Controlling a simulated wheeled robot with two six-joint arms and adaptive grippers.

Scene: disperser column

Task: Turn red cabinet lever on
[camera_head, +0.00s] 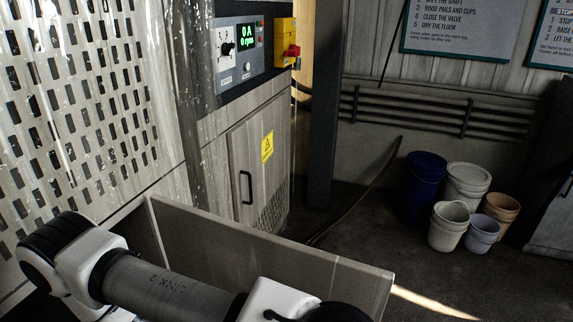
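The red lever (292,51) sits on a yellow switch box (283,33) on the right side of the grey control cabinet (223,160). It is small here, and I cannot read its position marks. A panel (238,48) on the cabinet's front carries a black knob (227,49) and a green display (247,36) reading 0 A and 0 rpm. A link of my arm crosses the lower left. Neither of my grippers is in view, and nothing of mine touches the lever.
A low grey panel (290,264) stands in front of the cabinet. A perforated metal wall (85,90) behind clear plastic fills the left. A dark post (323,110) stands right of the cabinet. Several buckets, one blue (424,185), stand on the floor at right.

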